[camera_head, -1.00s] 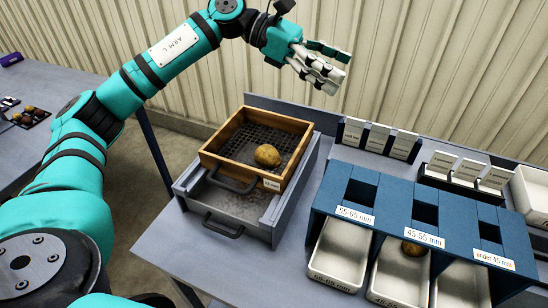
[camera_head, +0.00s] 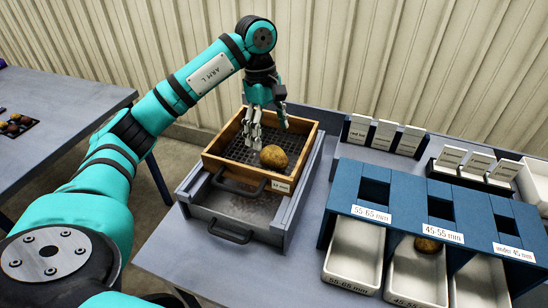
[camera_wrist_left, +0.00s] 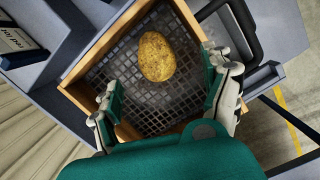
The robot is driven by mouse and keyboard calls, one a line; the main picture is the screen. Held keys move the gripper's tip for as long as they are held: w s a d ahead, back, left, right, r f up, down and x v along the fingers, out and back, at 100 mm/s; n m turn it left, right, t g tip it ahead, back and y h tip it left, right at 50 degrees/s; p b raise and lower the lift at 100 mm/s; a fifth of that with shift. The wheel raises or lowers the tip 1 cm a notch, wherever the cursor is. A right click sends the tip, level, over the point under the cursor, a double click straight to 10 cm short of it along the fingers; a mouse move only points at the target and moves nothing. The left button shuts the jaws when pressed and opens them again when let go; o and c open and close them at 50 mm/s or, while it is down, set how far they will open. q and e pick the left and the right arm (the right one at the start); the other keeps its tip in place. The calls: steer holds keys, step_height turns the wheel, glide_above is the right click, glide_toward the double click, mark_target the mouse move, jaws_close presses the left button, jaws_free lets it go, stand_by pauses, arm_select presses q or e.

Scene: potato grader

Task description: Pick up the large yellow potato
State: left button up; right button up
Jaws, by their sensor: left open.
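The large yellow potato (camera_head: 274,158) lies on the mesh of a wooden-framed sieve (camera_head: 222,166), toward its front right corner. My left gripper (camera_head: 268,140) is open and points down over the sieve, just behind the potato. In the left wrist view the potato (camera_wrist_left: 157,57) shows whole and speckled, ahead of the open fingers (camera_wrist_left: 164,98) and not between their tips. Nothing is held. My right gripper does not show.
The sieve sits on a grey drawer unit (camera_head: 285,221) with black handles. To the right stands a blue sorter (camera_head: 345,205) with labelled white bins; one potato (camera_head: 427,245) lies in the 45-55 mm bin. Card holders (camera_head: 385,135) stand behind it. A second table (camera_head: 60,110) is at left.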

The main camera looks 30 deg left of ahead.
mark_target(273, 150)
arm_select(q)
steer(key=f, duration=0.3)
steer(key=shift+s+d+p, duration=0.1)
steer(key=shift+d+p, duration=0.15)
steer(key=shift+p, duration=0.1)
steer(key=shift+d+f+p, duration=0.1)
steer(key=shift+f+p, duration=0.4)
steer(key=shift+f, duration=0.05)
steer(key=f, duration=0.1)
steer(key=f+p, duration=0.1)
steer(key=f, duration=0.1)
steer(key=shift+w+d+f+p, duration=0.25)
steer(key=shift+w+f+p, duration=0.05)
steer(key=shift+w+p, duration=0.1)
steer(key=shift+s+f, duration=0.1)
steer(key=shift+f, duration=0.3)
steer(key=shift+c, duration=0.4)
jaws_close()
steer(key=shift+r, duration=0.1)
